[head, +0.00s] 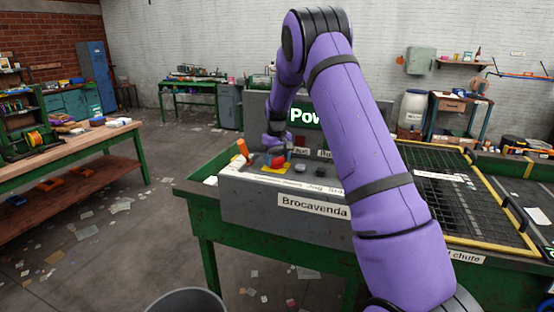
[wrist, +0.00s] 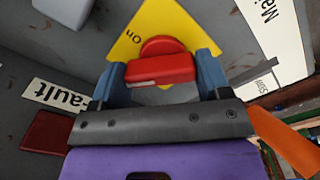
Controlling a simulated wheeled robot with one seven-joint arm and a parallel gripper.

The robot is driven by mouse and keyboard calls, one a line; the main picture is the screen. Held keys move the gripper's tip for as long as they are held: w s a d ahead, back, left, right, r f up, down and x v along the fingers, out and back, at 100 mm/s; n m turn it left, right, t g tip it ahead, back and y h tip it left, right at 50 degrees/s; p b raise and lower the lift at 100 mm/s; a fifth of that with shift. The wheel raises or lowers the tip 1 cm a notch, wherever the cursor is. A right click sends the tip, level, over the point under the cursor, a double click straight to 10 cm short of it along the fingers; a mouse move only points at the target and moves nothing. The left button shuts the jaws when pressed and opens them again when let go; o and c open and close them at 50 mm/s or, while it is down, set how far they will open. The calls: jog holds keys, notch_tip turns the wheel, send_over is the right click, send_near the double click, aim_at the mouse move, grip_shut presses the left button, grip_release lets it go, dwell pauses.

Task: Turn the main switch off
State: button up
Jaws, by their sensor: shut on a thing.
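The main switch is a red knob (wrist: 160,68) on a yellow plate (wrist: 178,25) marked "On", beside a label reading "Mai…" (wrist: 272,25). In the head view the red knob (head: 279,161) shows on the grey control panel (head: 255,206), with the yellow plate (head: 275,170) below it. My gripper (wrist: 160,76) has its blue fingers on both sides of the red knob and is shut on it. In the head view my gripper (head: 273,150) reaches down to the panel. The knob's grip bar lies nearly crosswise in the wrist view. The plate's lower part is hidden.
An orange handle (head: 242,148) stands left of the gripper; the orange part (wrist: 285,140) also shows in the wrist view. A "Fault" label (wrist: 52,94) and dark red square (wrist: 45,132) lie left there. A screen reading "Pow…" (head: 304,116) rises behind. My arm hides part of the panel.

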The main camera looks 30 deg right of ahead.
jog(key=n, duration=0.4)
jog(key=shift+w, duration=0.1)
jog(key=shift+n, duration=1.7)
jog(key=o, duration=0.9)
notch_tip(320, 180, up, 11)
jog(key=shift+f, duration=0.1)
